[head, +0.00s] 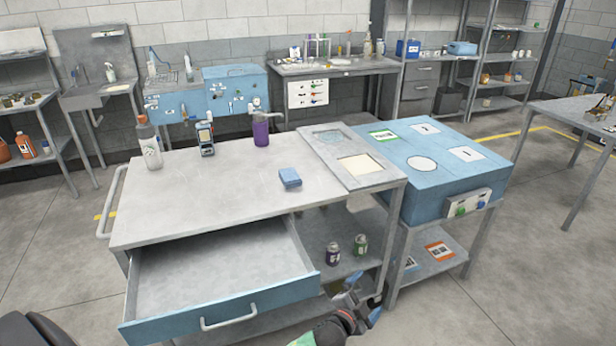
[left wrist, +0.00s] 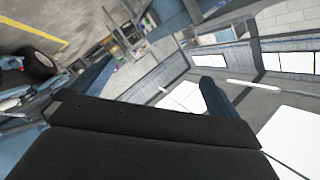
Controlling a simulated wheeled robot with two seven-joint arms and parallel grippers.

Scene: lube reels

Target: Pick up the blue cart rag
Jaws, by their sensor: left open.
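The blue cart rag (head: 290,178) is a small folded blue block lying on the grey cart top (head: 215,185), right of the middle.
The cart's blue-fronted drawer (head: 220,285) is pulled out. A white bottle (head: 149,145), a handheld meter (head: 206,140) and a purple pump bottle (head: 261,131) stand along the back. Two cans (head: 347,249) are on the lower shelf. A blue bench (head: 440,160) adjoins at right.

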